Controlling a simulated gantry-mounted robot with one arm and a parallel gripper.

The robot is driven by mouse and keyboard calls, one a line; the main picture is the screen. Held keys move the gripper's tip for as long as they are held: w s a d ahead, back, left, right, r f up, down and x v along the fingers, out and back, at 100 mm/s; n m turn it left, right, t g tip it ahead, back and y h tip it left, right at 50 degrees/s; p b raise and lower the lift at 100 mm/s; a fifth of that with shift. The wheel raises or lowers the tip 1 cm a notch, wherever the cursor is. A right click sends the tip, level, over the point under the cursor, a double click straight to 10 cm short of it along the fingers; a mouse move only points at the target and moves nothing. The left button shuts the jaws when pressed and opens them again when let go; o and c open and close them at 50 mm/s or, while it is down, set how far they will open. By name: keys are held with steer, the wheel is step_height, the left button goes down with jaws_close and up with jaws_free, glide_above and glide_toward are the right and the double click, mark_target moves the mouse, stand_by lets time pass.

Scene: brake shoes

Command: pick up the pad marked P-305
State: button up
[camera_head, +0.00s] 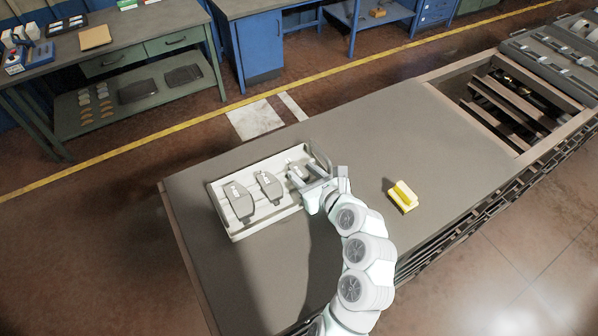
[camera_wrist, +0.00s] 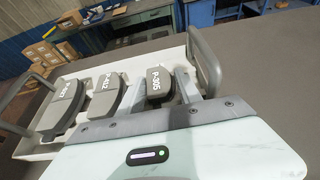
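The dark pad marked P-305 (camera_wrist: 160,86) lies at the right end of a pale tray (camera_wrist: 178,45), its white label readable in the wrist view. In the head view this pad (camera_head: 295,167) is partly hidden by my gripper. My gripper (camera_head: 309,177) is at the tray's right end, over this pad. In the wrist view its fingers (camera_wrist: 161,92) stand apart on either side of the pad, with small gaps showing. Whether the fingertips reach below the pad's top is unclear.
Two other labelled pads, a middle one (camera_head: 268,185) and a left one (camera_head: 239,202), lie in the same tray. The tray has raised handles (camera_wrist: 205,62) at its ends. A yellow block (camera_head: 402,196) sits on the grey table (camera_head: 430,140) to the right, with bare table around it.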

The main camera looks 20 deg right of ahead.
jaws_close()
steer(key=shift+r, duration=0.1)
stand_by(0.3)
